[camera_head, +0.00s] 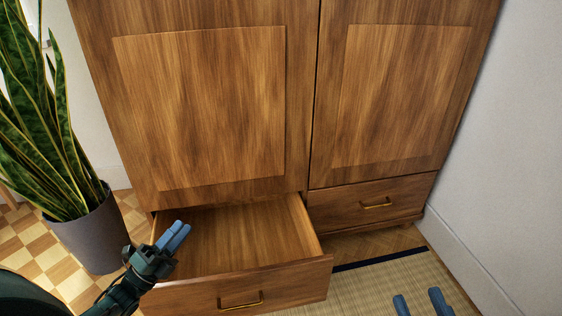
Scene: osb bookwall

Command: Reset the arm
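My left gripper (175,232) comes in from the lower left and is over the left part of the open drawer (291,285). Its two blue fingers lie side by side with no clear gap, and nothing shows between them. My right gripper (420,301) shows only as two blue fingertips at the bottom right edge. They stand apart with nothing between them, over the mat. The rest of my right arm is out of view.
The drawer is pulled out from a wooden cabinet (205,105), and its visible inside is empty. The right drawer (350,208) and both doors are shut. A potted snake plant (90,235) stands at the left. A wall (510,150) is at the right. A woven mat (365,290) covers the floor in front.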

